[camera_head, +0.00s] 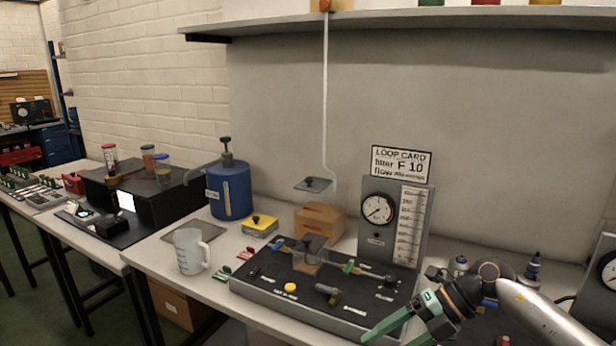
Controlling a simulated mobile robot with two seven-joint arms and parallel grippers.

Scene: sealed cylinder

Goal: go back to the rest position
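My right gripper (393,333) comes in from the lower right, over the front edge of the bench. Its green fingers look spread apart, with nothing seen between them; the lower finger is partly cut off by the picture's bottom edge. It is in front of and to the right of the black-topped test panel (262,290). My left gripper is not in view.
The panel carries valves, a yellow button (290,287) and a gauge board (379,210). A clear jug (190,252), a blue canister (230,190), a yellow block (260,226) and a cardboard box (319,222) stand on the bench (160,262). A shelf (400,17) hangs above.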

